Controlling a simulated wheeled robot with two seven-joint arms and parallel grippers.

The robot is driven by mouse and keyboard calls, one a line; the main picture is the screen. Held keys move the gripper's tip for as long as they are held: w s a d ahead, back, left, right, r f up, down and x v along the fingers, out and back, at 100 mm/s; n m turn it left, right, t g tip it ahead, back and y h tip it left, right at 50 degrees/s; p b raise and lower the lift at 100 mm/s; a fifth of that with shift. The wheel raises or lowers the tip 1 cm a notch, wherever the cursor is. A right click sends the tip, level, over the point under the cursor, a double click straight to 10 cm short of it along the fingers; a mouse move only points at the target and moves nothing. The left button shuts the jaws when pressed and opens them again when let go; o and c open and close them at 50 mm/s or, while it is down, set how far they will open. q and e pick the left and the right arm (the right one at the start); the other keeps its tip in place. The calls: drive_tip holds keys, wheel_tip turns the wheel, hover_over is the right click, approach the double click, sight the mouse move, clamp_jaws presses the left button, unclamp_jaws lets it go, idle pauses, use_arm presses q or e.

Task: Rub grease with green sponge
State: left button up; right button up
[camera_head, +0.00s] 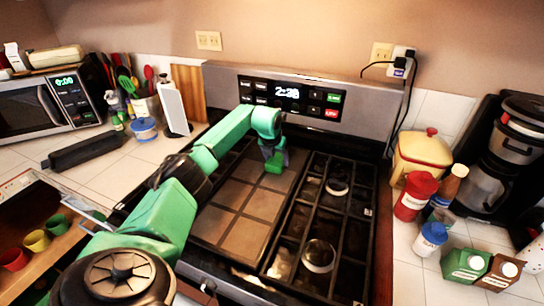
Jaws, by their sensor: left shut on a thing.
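My left arm reaches in from the left over the stove. My left gripper (276,162) points down at the back of the brown, tile-patterned stove panel (234,235). It is shut on a small green thing, which looks like the green sponge (274,165). The sponge is small and mostly hidden by the gripper and the green arm, and I cannot tell whether it touches the panel. I cannot make out a distinct grease patch. My right gripper is not in view.
Black grates and burners (319,257) fill the stove's right half. The control panel (291,96) rises behind. A yellow pot (416,157), a red jar (414,195), cartons and a coffee maker (484,165) crowd the right counter. A microwave (45,104) stands at left.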

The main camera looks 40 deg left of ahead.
sight(284, 169)
use_arm(q)
drive_tip(key=d, duration=0.3)
drive_tip(key=shift+w+f, duration=0.1)
drive_tip(key=shift+w, duration=0.25)
drive_tip(key=shift+p, duration=0.35)
drive_tip(key=shift+a, duration=0.2)
drive_tip(key=shift+s+a+b, duration=0.25)
drive_tip(key=shift+a, duration=0.65)
drive_tip(key=shift+s+a+b, duration=0.2)
drive_tip(key=shift+s+a, duration=0.05)
drive_tip(key=shift+a, duration=0.65)
drive_tip(key=shift+s+a+b, duration=0.2)
drive_tip(key=shift+a+b, duration=0.05)
drive_tip(key=shift+a, duration=0.35)
drive_tip(key=shift+s+a+b, duration=0.2)
drive_tip(key=shift+a, duration=0.4)
drive_tip(key=shift+s+a, duration=0.2)
drive_tip(key=shift+a, duration=0.3)
